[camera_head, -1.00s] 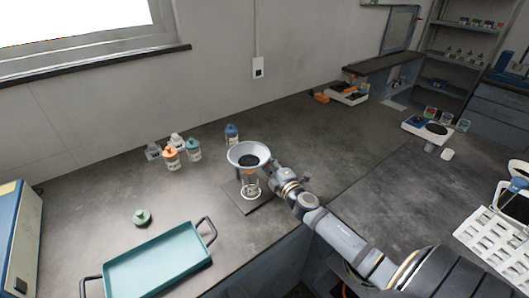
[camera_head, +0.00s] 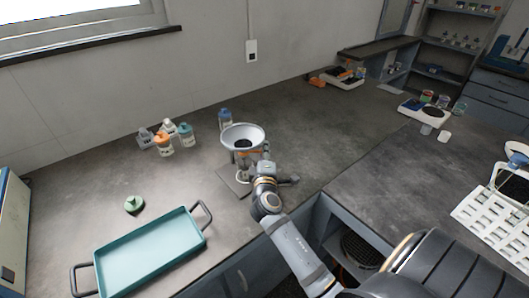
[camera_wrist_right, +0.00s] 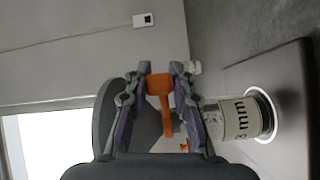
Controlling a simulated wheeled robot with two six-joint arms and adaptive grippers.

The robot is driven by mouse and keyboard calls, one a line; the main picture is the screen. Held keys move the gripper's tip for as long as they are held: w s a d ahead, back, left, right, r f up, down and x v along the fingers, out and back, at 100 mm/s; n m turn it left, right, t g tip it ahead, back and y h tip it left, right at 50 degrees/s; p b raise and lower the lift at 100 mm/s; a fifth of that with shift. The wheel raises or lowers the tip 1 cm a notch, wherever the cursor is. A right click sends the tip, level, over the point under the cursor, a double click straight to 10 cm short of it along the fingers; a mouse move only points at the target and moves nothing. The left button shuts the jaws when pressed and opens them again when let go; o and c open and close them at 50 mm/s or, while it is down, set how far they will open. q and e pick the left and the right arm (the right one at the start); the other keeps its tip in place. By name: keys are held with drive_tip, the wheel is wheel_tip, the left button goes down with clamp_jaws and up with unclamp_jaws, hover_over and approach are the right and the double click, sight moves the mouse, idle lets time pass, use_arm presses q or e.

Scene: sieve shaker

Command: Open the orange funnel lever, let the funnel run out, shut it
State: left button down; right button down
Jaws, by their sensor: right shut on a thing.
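The pale funnel (camera_head: 243,134) stands on its stand near the front edge of the bench, with something dark at its centre. Its orange lever (camera_wrist_right: 160,85) shows between the fingers in the right wrist view; in the head view a bit of orange shows under the funnel rim. My right gripper (camera_head: 263,162) is at the front right of the funnel, just under its rim, and is shut on the lever. A jar labelled "3 mm" (camera_wrist_right: 243,118) stands below on the stand plate (camera_head: 232,182). The funnel outlet is hidden. My left gripper is out of view.
A teal tray (camera_head: 150,250) with dark handles lies at the front left, with a green lid (camera_head: 134,204) behind it. Several small bottles (camera_head: 164,145) stand behind left, and a blue-capped one (camera_head: 225,118) close behind the funnel.

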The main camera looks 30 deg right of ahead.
idle(0.3)
drive_tip(key=c, duration=1.1)
unclamp_jaws()
drive_tip(key=v, duration=0.7)
drive_tip(key=shift+s+a, duration=0.15)
drive_tip(key=shift+s, duration=0.05)
